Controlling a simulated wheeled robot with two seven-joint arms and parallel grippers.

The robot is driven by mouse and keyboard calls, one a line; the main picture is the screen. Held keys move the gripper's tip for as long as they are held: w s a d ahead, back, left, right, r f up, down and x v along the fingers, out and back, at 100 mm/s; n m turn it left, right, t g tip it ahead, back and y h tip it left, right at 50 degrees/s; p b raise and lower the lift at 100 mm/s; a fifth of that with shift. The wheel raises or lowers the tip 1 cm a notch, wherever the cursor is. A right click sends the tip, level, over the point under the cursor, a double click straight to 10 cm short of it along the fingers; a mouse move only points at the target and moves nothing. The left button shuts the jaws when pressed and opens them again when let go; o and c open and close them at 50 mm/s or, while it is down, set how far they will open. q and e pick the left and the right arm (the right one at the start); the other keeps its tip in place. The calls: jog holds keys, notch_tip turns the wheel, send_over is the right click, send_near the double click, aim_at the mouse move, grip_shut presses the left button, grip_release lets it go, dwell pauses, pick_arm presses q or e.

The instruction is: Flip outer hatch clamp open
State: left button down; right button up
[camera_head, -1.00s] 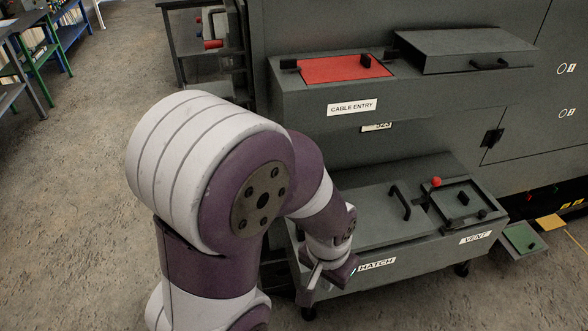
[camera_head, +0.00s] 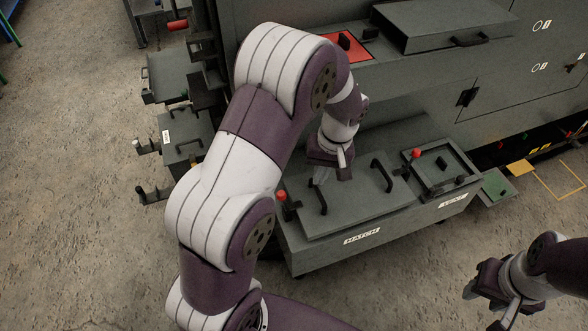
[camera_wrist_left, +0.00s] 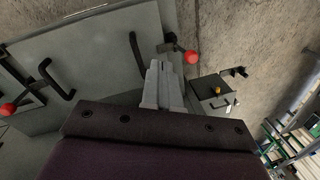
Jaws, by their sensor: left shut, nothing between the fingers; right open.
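The hatch lid (camera_head: 345,198) lies flat on a grey low box marked HATCH, with two dark bar handles. The outer hatch clamp (camera_head: 283,198), a dark lever with a red knob, is at the lid's left end. It also shows in the left wrist view (camera_wrist_left: 190,57), just right of the fingertips. My left gripper (camera_head: 321,178) is shut and empty, over the lid near the left handle and right of the clamp. Its fingers (camera_wrist_left: 157,68) look apart from the red knob. My right gripper (camera_head: 497,314) is open and empty at the lower right, away from the box.
A second red-knobbed clamp (camera_head: 415,154) sits at the lid's right end, beside the vent opening (camera_head: 440,170). The upper cable entry shelf with a red panel (camera_head: 362,47) stands behind my left wrist. Side brackets and boxes (camera_head: 182,135) stand left. Floor in front is clear.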

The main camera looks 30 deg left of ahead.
pick_arm(q)
jog(key=a+f+n+p, duration=0.1)
jog(key=a+f+p, duration=0.1)
jog(key=f, duration=0.1)
jog(key=a+f+n+p, duration=0.1)
jog(key=a+f+p, duration=0.1)
jog(key=f, duration=0.1)
jog(key=a+f+n+y+p, duration=0.1)
jog(key=a+f+p, duration=0.1)
jog(key=f, duration=0.1)
jog(key=shift+s+a+f+g, duration=0.15)
jog(key=shift+a+f+g, duration=0.2)
jog(key=shift+f+g, duration=0.05)
pick_arm(e)
notch_tip(320, 180, up, 8)
jog(key=shift+s+d, duration=0.1)
jog(key=shift+f, duration=0.1)
